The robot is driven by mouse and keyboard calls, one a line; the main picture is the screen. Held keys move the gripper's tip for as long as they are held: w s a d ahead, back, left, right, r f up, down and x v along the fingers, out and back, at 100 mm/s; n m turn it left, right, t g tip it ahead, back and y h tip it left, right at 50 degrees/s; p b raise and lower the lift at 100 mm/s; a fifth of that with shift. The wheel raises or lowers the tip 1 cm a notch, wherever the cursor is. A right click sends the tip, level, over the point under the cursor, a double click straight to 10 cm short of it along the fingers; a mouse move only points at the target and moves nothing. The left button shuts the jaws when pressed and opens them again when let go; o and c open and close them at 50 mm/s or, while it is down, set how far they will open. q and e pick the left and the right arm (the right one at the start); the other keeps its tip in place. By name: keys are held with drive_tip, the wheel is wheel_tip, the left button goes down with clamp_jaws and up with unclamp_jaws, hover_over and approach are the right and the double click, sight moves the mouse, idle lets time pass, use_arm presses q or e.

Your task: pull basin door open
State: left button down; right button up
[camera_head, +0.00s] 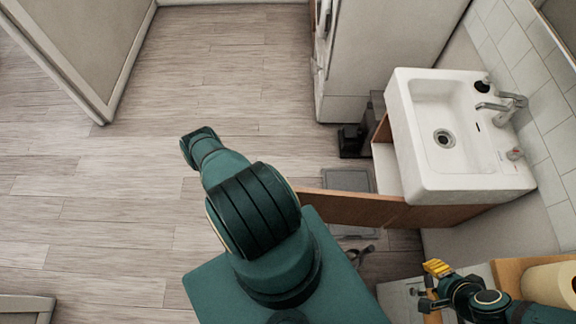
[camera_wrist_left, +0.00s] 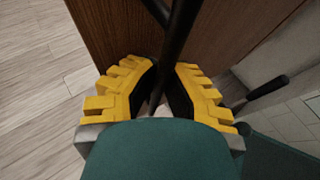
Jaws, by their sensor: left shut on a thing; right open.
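The white basin (camera_head: 440,140) sits on a brown wooden cabinet at the right of the head view. The basin door (camera_head: 345,208) stands swung out from the cabinet to the left, with an opening beside it under the basin. In the left wrist view, the brown door panel (camera_wrist_left: 115,30) fills the top. My left gripper (camera_wrist_left: 160,85) is shut around a dark bar handle (camera_wrist_left: 180,32) at that panel. In the head view my left arm hides this gripper. My right gripper (camera_head: 437,282), with yellow fingers, is open and empty at the lower right, apart from the door.
A second dark handle (camera_wrist_left: 268,90) shows at the right of the left wrist view. A grey flat object (camera_head: 348,181) lies on the floor behind the door. The wooden floor (camera_head: 130,190) at left is clear.

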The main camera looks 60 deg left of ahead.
use_arm(q)
drive_tip(key=c, duration=1)
unclamp_jaws()
drive_tip(key=v, duration=1.2)
drive_tip(key=shift+s, duration=0.15)
